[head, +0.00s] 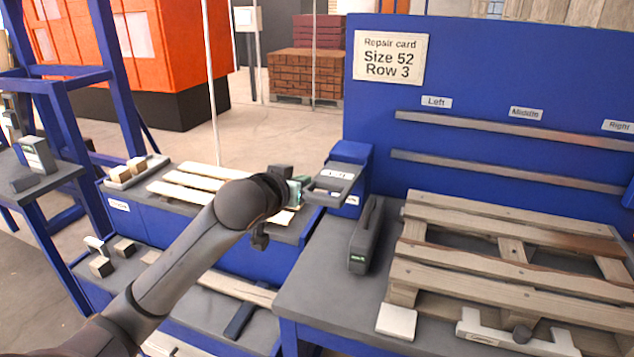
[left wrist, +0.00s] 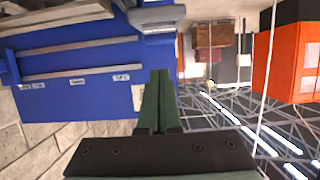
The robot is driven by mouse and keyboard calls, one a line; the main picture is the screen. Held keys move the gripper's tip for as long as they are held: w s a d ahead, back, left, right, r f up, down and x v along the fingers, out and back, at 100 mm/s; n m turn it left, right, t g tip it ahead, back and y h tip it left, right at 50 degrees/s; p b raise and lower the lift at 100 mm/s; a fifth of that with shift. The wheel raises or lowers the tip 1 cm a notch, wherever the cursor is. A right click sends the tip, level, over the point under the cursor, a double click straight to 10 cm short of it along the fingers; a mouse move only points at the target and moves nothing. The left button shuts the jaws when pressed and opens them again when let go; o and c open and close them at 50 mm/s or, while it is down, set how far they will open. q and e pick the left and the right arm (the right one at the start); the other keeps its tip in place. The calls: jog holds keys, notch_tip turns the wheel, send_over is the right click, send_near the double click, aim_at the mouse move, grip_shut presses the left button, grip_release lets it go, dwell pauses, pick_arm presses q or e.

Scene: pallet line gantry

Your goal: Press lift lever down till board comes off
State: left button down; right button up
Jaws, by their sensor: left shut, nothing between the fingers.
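My left gripper (head: 296,190) is beside the grey handle-like part (head: 335,186) of a blue unit at the table's back left corner. I cannot tell whether it touches. In the left wrist view its green fingers (left wrist: 160,85) are together and empty. No part is labelled as the lift lever. My right gripper is not in view.
A dark grey case-like tool (head: 366,236) stands left of the pallet. A pale block (head: 397,321) is at its front left corner. The blue panel (head: 470,75) with two rails and a repair card reading Size 52, Row 3 rises behind. Loose boards (head: 193,187) lie on the left bench.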

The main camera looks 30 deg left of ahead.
pick_arm(q)
jog(key=shift+w+f, duration=0.1)
jog(key=w+a+f, duration=0.2)
jog(key=w+f, duration=0.5)
jog(key=w, duration=0.1)
jog(key=shift+w+f+p, duration=0.2)
jog(key=shift+w+p, duration=0.1)
jog(key=shift+p, duration=0.05)
dwell(0.3)
jog(key=shift+f, duration=0.1)
